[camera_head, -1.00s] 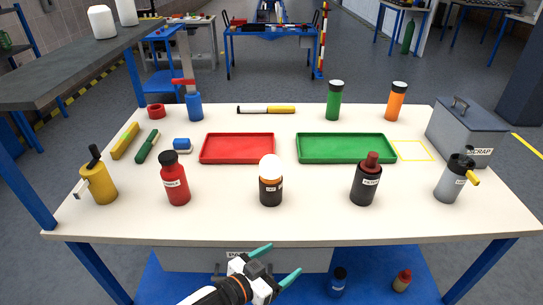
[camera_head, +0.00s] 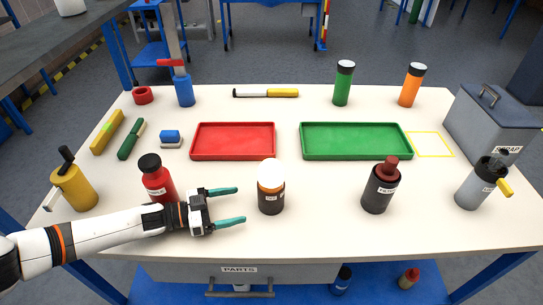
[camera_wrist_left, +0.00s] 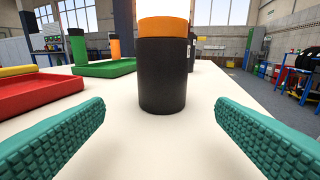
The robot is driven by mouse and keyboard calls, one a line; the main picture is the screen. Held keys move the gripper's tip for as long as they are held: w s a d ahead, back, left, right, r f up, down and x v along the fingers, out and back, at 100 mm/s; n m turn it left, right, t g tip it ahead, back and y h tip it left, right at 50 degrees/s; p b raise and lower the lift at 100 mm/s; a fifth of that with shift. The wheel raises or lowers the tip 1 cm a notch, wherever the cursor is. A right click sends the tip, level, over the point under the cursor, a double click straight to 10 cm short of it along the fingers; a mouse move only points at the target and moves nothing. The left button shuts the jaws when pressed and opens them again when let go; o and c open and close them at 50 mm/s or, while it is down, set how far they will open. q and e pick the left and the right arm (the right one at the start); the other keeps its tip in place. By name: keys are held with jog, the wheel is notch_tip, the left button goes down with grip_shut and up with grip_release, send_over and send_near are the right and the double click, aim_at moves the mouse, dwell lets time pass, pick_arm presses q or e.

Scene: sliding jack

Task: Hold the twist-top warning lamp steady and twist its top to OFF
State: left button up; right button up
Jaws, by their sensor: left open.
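The warning lamp (camera_head: 271,187) stands upright near the middle of the table front. It has a black body with small white labels, an orange band and a white domed top. My left gripper (camera_head: 231,206) is open, its teal fingers pointing right toward the lamp from its left, a small gap short of it. In the left wrist view the lamp's black body (camera_wrist_left: 163,75) stands upright ahead, centred beyond the two spread fingers (camera_wrist_left: 160,125), with nothing between them. The lamp's top runs out of that view. The label wording is too small to read surely. My right gripper is not in view.
A red bottle (camera_head: 157,178) stands right behind my left forearm. A dark bottle with a red cap (camera_head: 381,187) stands to the lamp's right. A red tray (camera_head: 234,155) and a green tray (camera_head: 356,156) lie behind the lamp. The table between lamp and dark bottle is clear.

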aim_at(258, 202)
pick_arm(q)
jog(key=shift+d, duration=0.5)
jog(key=b+x, duration=0.2)
jog(key=x, duration=0.5)
jog(key=shift+x, duration=0.8)
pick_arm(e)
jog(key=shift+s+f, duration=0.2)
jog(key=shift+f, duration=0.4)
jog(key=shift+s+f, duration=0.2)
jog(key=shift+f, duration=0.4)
pick_arm(q)
jog(key=shift+c, duration=0.3)
jog(key=c, duration=0.7)
